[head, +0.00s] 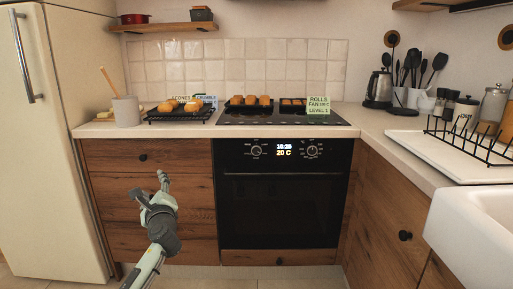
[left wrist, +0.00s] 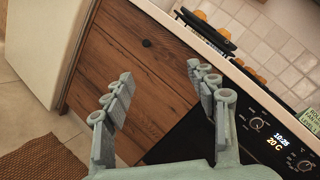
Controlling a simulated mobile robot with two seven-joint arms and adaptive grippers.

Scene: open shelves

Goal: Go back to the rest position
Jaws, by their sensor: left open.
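My left gripper (head: 150,186) is in front of the wooden drawers left of the oven, apart from them, below counter height. In the left wrist view its two fingers (left wrist: 156,98) are spread wide with nothing between them. A wooden drawer front (left wrist: 125,70) with a dark knob shows beyond the fingers. My right gripper is in neither view.
A black oven (head: 282,200) with a lit display is shut under the counter (head: 400,130). Trays of baked goods stand on the hob and a rack. A fridge (head: 30,130) stands left, a white sink (head: 470,225) right. The floor before the oven is clear.

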